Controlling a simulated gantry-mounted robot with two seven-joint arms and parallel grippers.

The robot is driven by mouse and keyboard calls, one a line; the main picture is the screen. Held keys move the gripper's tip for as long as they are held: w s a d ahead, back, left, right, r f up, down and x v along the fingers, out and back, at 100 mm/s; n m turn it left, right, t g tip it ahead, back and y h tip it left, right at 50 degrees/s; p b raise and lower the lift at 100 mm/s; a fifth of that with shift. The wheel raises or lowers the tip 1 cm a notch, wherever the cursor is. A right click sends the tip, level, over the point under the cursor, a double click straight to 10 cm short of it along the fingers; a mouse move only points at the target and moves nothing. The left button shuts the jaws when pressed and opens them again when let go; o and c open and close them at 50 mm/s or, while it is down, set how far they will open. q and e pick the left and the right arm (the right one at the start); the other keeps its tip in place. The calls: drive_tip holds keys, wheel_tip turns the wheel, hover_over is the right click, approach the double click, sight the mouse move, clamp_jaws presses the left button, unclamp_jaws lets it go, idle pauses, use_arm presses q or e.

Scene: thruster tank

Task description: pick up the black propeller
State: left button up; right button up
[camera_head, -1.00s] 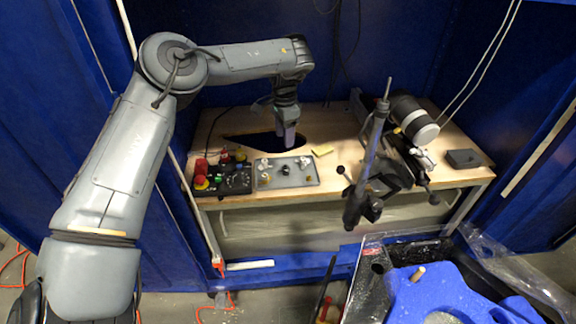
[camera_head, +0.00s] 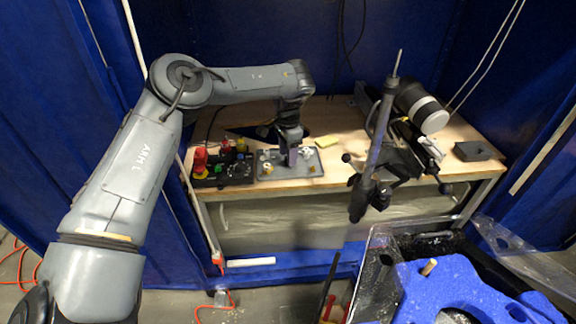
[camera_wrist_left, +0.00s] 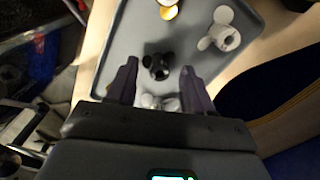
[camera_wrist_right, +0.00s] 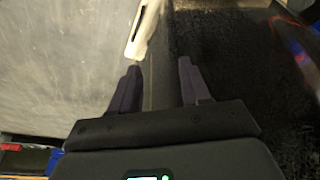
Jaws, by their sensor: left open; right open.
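The black propeller (camera_wrist_left: 157,66) lies on the grey tray in the left wrist view, between and just beyond the fingertips of my left gripper (camera_wrist_left: 158,72). That gripper is open, its fingers apart on either side of the propeller and not visibly touching it. In the head view my left gripper (camera_head: 289,158) hangs over the grey tray (camera_head: 312,168) and hides the propeller. My right gripper (camera_wrist_right: 160,75) is open and empty in its wrist view.
White propellers (camera_wrist_left: 226,32) and a gold one (camera_wrist_left: 168,8) lie on the tray near the black propeller. A control box with buttons (camera_head: 222,172) stands left of the tray. A dark opening is in the bench beyond.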

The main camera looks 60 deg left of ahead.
use_arm(q)
drive_tip(key=shift+f, duration=0.2)
clamp_jaws()
idle(0.3)
